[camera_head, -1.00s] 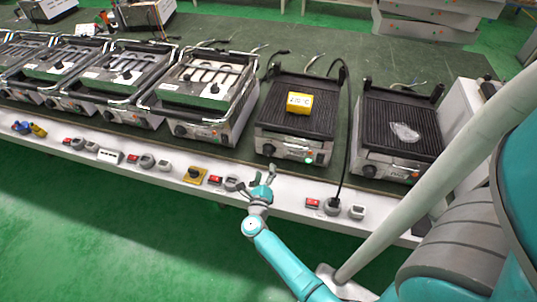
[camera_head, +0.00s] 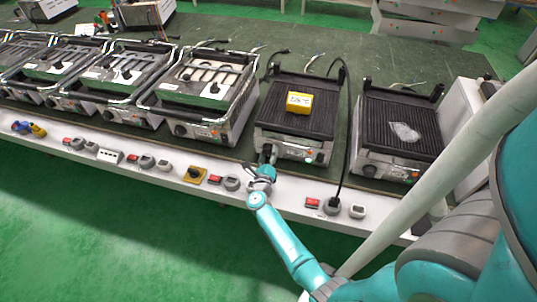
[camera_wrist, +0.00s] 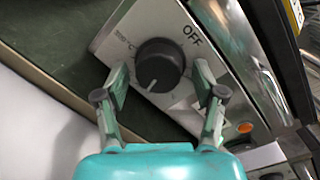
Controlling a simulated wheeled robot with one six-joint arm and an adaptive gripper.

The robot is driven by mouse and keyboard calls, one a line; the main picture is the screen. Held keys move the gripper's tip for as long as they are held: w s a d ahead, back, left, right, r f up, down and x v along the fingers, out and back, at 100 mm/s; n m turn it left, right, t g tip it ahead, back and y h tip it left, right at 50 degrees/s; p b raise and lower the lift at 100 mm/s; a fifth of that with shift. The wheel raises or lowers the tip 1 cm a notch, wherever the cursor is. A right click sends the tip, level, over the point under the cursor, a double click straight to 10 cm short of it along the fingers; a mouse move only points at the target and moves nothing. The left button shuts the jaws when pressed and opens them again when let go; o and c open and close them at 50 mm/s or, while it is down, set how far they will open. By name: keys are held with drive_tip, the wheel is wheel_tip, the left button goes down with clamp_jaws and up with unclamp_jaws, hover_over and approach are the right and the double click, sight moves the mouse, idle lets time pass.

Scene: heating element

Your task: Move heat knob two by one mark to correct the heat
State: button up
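A black round heat knob (camera_wrist: 160,66) with a white pointer line sits on a silver panel in the wrist view. The word OFF is printed at its upper right and a temperature label at its upper left. The pointer faces down and slightly left. My gripper (camera_wrist: 162,88) is open, with one finger on each side of the knob's lower part; contact cannot be made out. In the head view my gripper (camera_head: 267,160) is at the front left of the grill (camera_head: 322,122) and hides its knob. A yellow display (camera_head: 299,102) stands on this grill's ribbed plate.
An orange lamp (camera_wrist: 245,128) is right of the knob. Another grill (camera_head: 425,130) with a clear item stands to the right, and several grills stand left. A black cable (camera_head: 347,130) hangs between the two right grills. Switches and sockets line the white table edge (camera_head: 285,202).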

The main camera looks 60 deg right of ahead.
drive_tip(key=c, duration=0.9)
drive_tip(key=shift+r+n+y, duration=0.15)
drive_tip(key=shift+n+y, duration=0.15)
drive_tip(key=shift+n, duration=1.9)
drive_tip(key=o, duration=1.2)
drive_tip(key=v, duration=1.1)
drive_tip(key=shift+s+a, duration=0.2)
drive_tip(key=shift+a, duration=0.3)
